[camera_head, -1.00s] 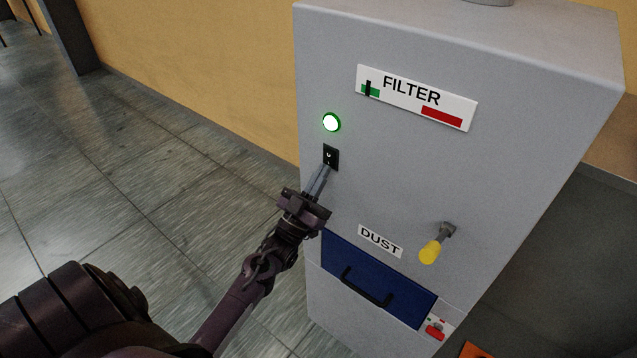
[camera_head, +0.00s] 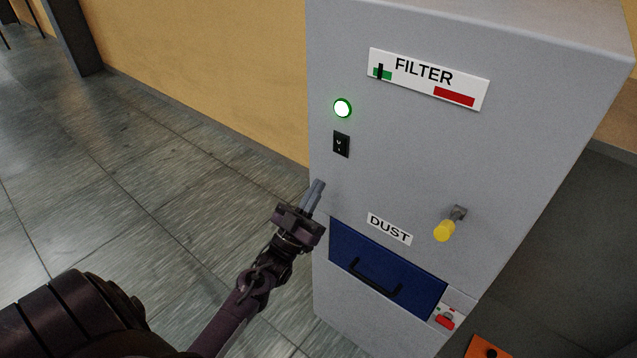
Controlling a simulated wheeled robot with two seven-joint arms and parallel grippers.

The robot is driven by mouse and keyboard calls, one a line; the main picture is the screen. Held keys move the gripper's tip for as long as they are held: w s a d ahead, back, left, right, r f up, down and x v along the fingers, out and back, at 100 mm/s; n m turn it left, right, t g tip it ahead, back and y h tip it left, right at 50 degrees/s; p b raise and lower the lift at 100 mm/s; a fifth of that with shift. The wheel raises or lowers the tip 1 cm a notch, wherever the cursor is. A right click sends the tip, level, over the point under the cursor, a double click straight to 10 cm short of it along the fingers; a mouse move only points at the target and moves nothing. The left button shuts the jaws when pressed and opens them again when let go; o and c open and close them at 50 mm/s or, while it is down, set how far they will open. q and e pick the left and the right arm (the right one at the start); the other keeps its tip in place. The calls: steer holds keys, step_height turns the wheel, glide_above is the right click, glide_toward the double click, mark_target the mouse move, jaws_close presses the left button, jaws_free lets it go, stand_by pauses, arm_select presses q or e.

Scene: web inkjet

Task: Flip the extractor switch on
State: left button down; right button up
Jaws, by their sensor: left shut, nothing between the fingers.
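The extractor is a tall grey cabinet (camera_head: 400,160) with a FILTER label (camera_head: 428,79) on its front. Its small black switch (camera_head: 341,144) sits at the left of the front face, below a round lamp (camera_head: 342,108) that glows white with a green rim. My left gripper (camera_head: 317,188) is shut and empty. Its fingertips are below and a little left of the switch, apart from it. The switch is in full view, but its rocker is too small to read surely. My right gripper is not in view.
A yellow-ended lever (camera_head: 445,230) sticks out at the right of the front. A blue drawer (camera_head: 385,272) with a black handle is below the DUST label (camera_head: 389,229). Open tiled floor (camera_head: 170,180) lies to the left, before a yellow wall (camera_head: 210,70).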

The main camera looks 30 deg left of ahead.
arm_select(q)
steer(key=b+v, duration=0.1)
steer(key=v, duration=0.5)
steer(key=shift+w+f, duration=0.3)
steer(key=shift+f, duration=0.05)
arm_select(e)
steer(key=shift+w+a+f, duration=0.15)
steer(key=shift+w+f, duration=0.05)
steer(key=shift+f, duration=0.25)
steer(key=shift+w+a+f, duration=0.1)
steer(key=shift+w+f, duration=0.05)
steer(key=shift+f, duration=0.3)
